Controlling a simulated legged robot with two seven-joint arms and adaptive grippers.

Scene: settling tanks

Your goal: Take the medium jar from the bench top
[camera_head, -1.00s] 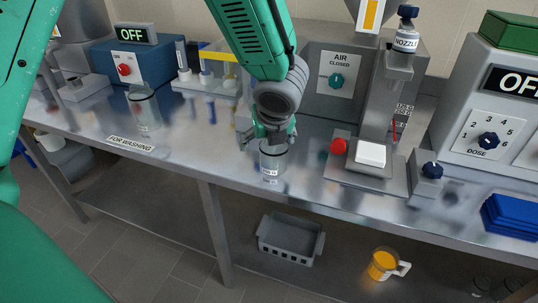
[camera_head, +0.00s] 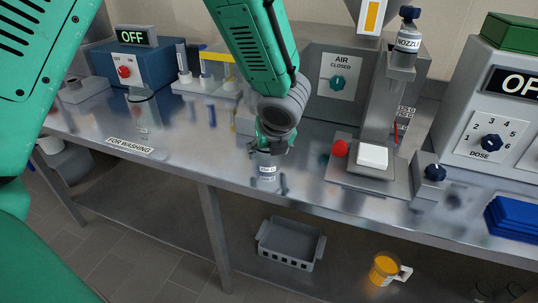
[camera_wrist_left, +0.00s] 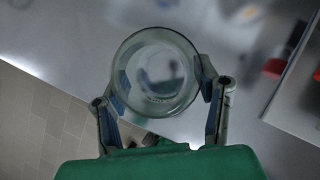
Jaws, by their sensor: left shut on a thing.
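A clear glass jar (camera_head: 267,172) with a small white label is near the bench top's front edge, in the middle of the head view. My left gripper (camera_head: 269,148) is over it from above, shut on its sides. In the left wrist view the round jar mouth (camera_wrist_left: 156,72) sits between the two fingers of my left gripper (camera_wrist_left: 160,88). I cannot tell if the jar touches the bench top (camera_head: 225,165) or is slightly above it. Another clear jar (camera_head: 144,112) stands further left. My right gripper is not in view.
Right of the held jar stands a machine with a red button (camera_head: 340,148) and a white pad (camera_head: 372,157). A "FOR WASHING" label (camera_head: 130,146) lies to the left. Below are a grey basket (camera_head: 290,243) and an orange-filled jug (camera_head: 385,268).

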